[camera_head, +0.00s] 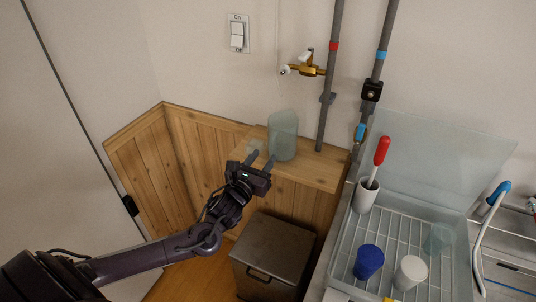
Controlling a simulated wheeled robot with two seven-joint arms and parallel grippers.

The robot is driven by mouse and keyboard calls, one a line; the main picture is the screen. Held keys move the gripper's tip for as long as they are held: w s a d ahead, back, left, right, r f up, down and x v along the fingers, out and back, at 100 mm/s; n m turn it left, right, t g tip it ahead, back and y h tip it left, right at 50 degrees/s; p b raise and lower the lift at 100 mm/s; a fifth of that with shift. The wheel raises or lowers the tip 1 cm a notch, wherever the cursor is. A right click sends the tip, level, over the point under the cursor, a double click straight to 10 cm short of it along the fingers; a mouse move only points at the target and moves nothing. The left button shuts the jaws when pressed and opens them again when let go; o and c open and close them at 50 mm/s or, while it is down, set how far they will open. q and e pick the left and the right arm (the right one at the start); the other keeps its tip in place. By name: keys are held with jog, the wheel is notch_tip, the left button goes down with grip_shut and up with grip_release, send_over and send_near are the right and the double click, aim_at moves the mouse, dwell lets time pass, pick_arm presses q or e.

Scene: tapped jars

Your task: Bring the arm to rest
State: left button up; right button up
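My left arm comes in from the lower left. My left gripper (262,160) has its two fingers apart, with a gap between them, and holds nothing that I can see. It is in front of a wooden shelf (312,170). A tall translucent jar (284,136) stands upright on the shelf, just beyond and right of the fingertips. A smaller, faint translucent glass (253,146) is close behind the fingers; whether they touch it I cannot tell. My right gripper is not in view.
A dish rack (395,238) at right holds a blue cup (368,261), a white cup (410,272), a clear cup (438,238) and a holder (366,194) with a red-handled brush (381,152). A dark bin (272,254) stands below the shelf. Pipes and a brass tap (308,70) are on the wall.

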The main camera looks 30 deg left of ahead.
pick_arm(q)
jog(key=shift+s+d, duration=0.1)
jog(key=shift+s, duration=0.45)
